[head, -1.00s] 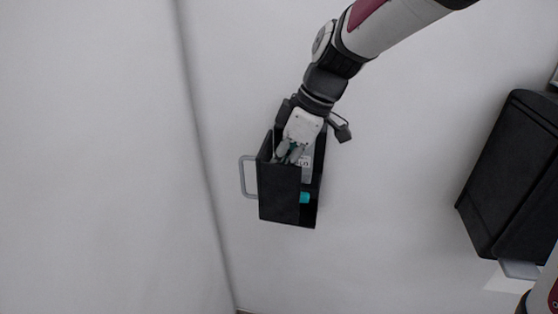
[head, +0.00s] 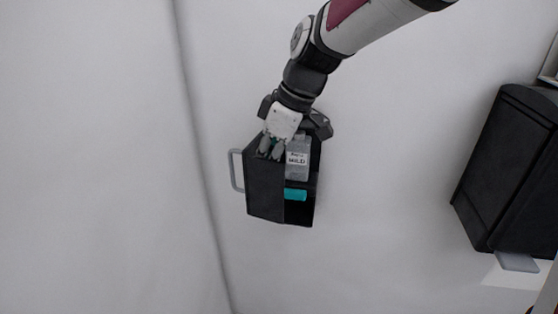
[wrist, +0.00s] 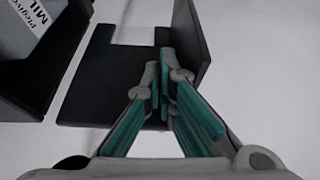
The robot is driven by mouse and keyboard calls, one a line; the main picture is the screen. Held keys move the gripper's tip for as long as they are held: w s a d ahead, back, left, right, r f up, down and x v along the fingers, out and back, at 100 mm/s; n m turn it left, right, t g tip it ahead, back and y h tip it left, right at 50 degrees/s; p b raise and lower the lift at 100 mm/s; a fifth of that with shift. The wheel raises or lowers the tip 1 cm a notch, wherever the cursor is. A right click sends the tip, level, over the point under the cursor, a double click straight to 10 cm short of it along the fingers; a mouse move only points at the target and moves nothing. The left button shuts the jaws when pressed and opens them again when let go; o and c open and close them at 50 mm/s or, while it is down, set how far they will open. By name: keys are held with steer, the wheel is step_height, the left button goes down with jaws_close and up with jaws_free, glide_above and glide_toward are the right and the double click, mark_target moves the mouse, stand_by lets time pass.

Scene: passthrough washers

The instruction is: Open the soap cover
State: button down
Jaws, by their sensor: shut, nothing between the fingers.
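The soap dispenser's dark cover (head: 264,190) stands swung open toward the left in the head view, with a grey handle (head: 236,170) on its left side. Behind it, a grey soap pack (head: 299,159) marked "MILD" and a teal part (head: 295,194) show inside the dispenser. My gripper (head: 270,152) is shut and empty, with its fingers at the cover's upper edge. In the wrist view the fingertips (wrist: 163,78) lie over the cover's inner side, near its dark wall (wrist: 190,42); whether they touch it I cannot tell. The soap pack (wrist: 28,28) shows at upper left there.
Another dark wall unit (head: 505,170) with a grey tab (head: 517,262) hangs at the right. The pale wall between it and the dispenser is bare. A wall corner runs down the left of the head view, near the handle.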

steer(key=shift+r, duration=0.1)
steer(key=v, duration=1.1)
steer(key=s+d+f+m+t+h, duration=0.2)
steer(key=s+d+m, duration=0.4)
steer(key=s, duration=0.3)
steer(key=s+d+f+m+t+h+b, duration=0.1)
steer(key=s+d+f+m, duration=0.4)
steer(key=s, duration=0.5)
steer(key=d+m+t+h, duration=0.1)
steer(key=d+m, duration=0.1)
steer(key=shift+s+d+m, duration=0.2)
steer(key=shift+m, duration=0.2)
